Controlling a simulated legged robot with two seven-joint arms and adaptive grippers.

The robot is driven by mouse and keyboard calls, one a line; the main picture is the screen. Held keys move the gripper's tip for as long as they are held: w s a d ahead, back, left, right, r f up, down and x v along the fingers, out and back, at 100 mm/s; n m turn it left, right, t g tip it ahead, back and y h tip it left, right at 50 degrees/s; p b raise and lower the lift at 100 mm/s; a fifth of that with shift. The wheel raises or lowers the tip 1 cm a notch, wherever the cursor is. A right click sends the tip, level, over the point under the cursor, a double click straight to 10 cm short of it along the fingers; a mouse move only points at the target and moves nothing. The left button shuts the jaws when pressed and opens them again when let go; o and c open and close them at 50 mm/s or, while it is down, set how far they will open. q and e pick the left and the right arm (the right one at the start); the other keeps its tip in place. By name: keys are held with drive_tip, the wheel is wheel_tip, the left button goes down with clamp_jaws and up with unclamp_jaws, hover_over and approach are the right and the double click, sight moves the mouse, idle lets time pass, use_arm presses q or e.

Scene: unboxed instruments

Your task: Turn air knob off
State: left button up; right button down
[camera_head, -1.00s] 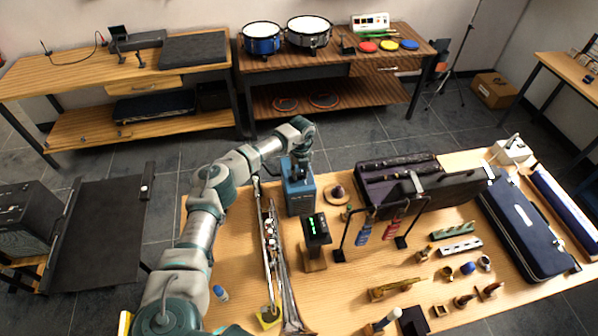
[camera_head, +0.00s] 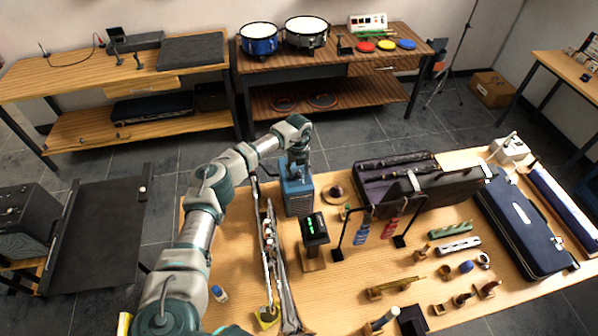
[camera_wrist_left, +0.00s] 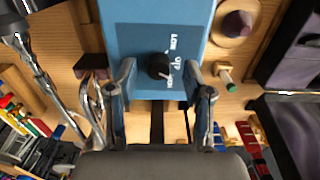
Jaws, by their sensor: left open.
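A blue box (camera_head: 298,198) stands upright on the wooden table, behind the small black display with green lights. In the left wrist view, the box (camera_wrist_left: 165,25) has a black knob (camera_wrist_left: 158,66) on its face, with white lettering reading LOW, OFF and what looks like HIGH. My left gripper (camera_wrist_left: 160,78) is open, with one finger on either side of the knob; I cannot tell whether the fingers touch it. In the head view, my left gripper (camera_head: 297,166) is at the top of the box, and the knob is hidden there. My right gripper is not in view.
A rack with hanging tags (camera_head: 362,230) and an open dark case (camera_head: 400,172) stand to the right. Bare tabletop (camera_head: 225,255) shows at the left.

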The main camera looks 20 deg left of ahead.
use_arm(q)
wheel_tip(320, 180, up, 11)
drive_tip(key=shift+r, duration=0.15)
drive_tip(key=shift+w, duration=0.1)
wheel_tip(320, 180, up, 5)
drive_tip(key=m+b, duration=0.1)
drive_tip(key=b, duration=0.2)
hover_over(299, 173)
wheel_tip(299, 173, down, 17)
drive_tip(key=shift+a+f+p, duration=0.1)
drive_tip(key=shift+a+p, duration=0.05)
drive_tip(key=shift+p, duration=0.45)
drive_tip(key=shift+s, duration=0.2)
